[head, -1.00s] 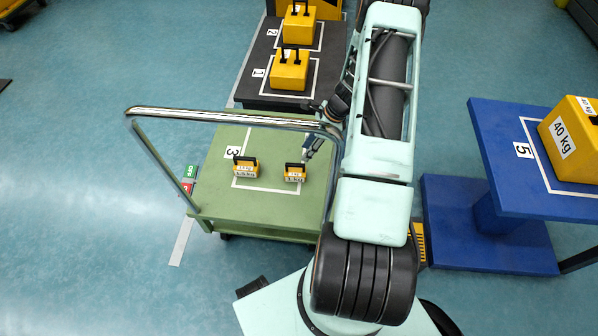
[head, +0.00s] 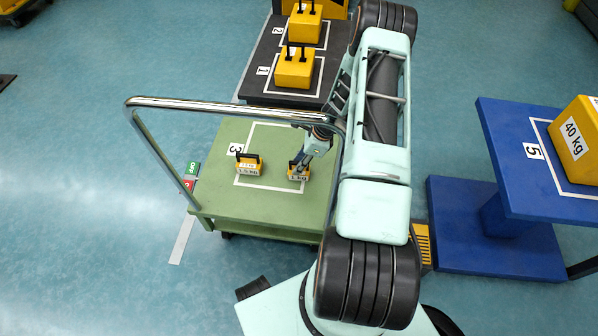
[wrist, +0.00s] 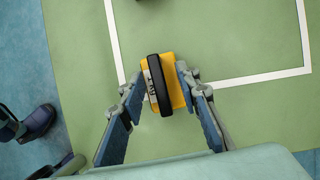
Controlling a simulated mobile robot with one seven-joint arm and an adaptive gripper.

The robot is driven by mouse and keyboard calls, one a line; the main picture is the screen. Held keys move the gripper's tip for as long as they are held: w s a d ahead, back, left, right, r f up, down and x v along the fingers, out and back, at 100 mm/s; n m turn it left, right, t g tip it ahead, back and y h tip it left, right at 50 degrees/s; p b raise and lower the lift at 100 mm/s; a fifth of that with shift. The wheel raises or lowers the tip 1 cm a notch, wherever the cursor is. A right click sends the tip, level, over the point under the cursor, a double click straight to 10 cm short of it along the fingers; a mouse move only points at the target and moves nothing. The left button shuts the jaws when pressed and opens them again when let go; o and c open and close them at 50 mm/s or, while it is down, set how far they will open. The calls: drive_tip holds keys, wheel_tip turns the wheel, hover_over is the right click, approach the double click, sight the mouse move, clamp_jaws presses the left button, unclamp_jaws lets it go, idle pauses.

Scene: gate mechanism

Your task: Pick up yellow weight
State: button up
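A small yellow weight (head: 293,175) with a black handle sits on the green cart top, at the right side of the white outline marked 3. It also shows in the wrist view (wrist: 174,88), seen from above, with the black handle running along it. My gripper (wrist: 158,90) is open, with one finger on each side of this weight. The right finger is very close to it; contact is unclear. In the head view my gripper (head: 301,168) partly covers the weight. A second yellow weight (head: 249,166) with a black handle stands to the left on the same cart.
Larger yellow weights (head: 295,70) stand on a dark table (head: 255,88) behind. A blue table (head: 505,125) with a 40 kg weight (head: 572,140) is at right.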

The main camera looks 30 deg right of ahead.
clamp_jaws()
drive_tip(key=shift+r, duration=0.15)
idle(0.4)
